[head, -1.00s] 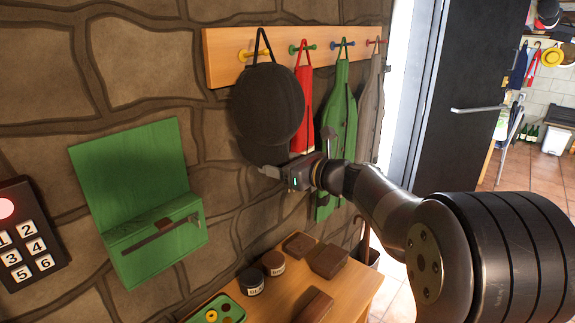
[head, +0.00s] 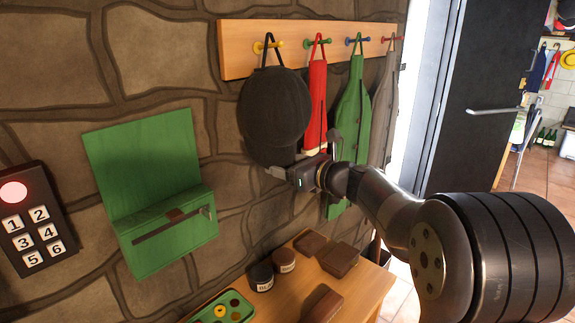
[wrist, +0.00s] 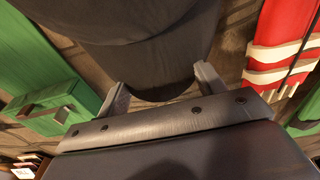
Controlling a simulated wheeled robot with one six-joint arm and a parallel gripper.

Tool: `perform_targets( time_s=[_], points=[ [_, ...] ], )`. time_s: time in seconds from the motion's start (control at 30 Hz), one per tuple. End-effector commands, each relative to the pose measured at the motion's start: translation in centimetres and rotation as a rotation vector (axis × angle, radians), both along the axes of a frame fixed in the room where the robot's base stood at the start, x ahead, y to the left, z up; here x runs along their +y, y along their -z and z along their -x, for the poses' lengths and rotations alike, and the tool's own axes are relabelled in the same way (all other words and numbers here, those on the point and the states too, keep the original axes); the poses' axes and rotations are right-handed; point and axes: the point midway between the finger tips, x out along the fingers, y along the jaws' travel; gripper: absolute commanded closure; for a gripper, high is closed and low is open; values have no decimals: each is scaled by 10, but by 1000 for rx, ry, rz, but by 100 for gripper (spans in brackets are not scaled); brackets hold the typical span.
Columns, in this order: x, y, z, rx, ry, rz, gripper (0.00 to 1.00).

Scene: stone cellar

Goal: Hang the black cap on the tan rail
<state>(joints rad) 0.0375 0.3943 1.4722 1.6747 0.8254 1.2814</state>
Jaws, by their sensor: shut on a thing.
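The black cap (head: 275,108) hangs crown-up in front of the left end of the tan rail (head: 238,52). Its black strap loop stands upright and crosses the yellow peg (head: 260,47), with the loop's top a little above it. I cannot tell whether the peg passes through the loop or the loop is in front of it. My gripper (head: 278,171) is shut on the cap's lower edge from below. In the wrist view my gripper (wrist: 160,90) has one finger on each side of the dark cap (wrist: 150,55).
A red apron (head: 315,100), a green apron (head: 355,105) and a grey one (head: 384,110) hang close at the right. A green wall box (head: 165,235) and keypad (head: 28,225) are at the left. A wooden table (head: 355,298) with jars and brown blocks stands below.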

Motion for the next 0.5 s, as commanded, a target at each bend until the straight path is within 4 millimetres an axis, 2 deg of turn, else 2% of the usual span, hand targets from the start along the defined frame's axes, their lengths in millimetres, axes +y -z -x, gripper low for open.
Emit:
perform_targets(
  time_s=[0.23,0.27,0.5],
  points=[
    [0,0,0,0,0,0,59],
    [0,0,0,0,0,0,34],
    [0,0,0,0,0,0,15]
  ],
)
